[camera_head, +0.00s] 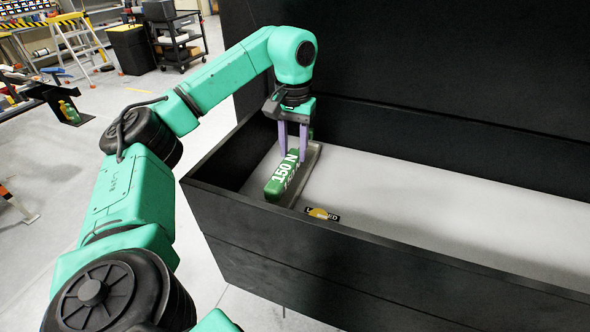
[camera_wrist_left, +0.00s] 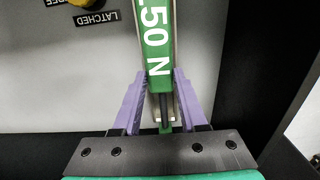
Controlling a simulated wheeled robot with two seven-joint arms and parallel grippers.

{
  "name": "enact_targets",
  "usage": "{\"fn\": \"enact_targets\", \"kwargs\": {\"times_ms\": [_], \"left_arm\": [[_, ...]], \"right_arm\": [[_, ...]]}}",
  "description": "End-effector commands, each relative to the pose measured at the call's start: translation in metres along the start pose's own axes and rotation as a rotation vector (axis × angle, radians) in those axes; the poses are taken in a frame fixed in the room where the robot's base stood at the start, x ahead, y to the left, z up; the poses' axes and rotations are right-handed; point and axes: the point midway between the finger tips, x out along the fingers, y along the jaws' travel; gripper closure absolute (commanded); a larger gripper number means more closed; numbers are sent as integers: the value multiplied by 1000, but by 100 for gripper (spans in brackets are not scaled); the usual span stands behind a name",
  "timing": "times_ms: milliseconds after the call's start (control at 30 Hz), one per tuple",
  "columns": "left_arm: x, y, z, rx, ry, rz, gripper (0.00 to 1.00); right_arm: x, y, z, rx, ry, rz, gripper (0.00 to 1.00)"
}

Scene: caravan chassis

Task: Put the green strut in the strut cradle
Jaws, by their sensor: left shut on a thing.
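The green strut (camera_head: 284,177), marked 150 N, lies lengthwise at the left end of the black box's pale floor. My left gripper (camera_head: 292,156) comes down from above with its purple fingers on either side of the strut and is shut on it. A grey metal channel, which looks like the strut cradle (camera_head: 314,163), runs along and under the strut. In the left wrist view the green strut (camera_wrist_left: 157,42) lines up with the channel, its thin dark rod between the fingers. I cannot tell whether it is fully seated. My right gripper is out of view.
The black box's front wall (camera_head: 350,249) and tall back panel (camera_head: 420,55) bound the space. A yellow and black latch knob (camera_head: 318,213) with a label sits near the strut's near end. The pale floor (camera_head: 440,205) to the right is clear.

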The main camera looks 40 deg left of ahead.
Motion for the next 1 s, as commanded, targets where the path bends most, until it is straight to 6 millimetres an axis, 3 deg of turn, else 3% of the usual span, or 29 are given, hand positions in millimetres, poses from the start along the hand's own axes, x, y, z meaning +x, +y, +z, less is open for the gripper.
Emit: {"fn": "enact_targets", "kwargs": {"times_ms": [267, 467, 500, 567, 867, 1000], "left_arm": [[43, 0, 0, -1, 0, 2, 100], [48, 1, 0, -1, 3, 4, 100], [48, 1, 0, 0, 3, 3, 47], [48, 1, 0, 0, 3, 3, 28], [47, 1, 0, 0, 3, 3, 28], [33, 1, -1, 0, 5, 4, 28]], "right_arm": [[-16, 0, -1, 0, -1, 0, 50], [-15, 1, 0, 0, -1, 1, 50], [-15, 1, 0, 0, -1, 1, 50], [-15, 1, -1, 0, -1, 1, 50], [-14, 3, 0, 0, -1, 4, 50], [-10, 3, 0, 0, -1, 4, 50]]}}
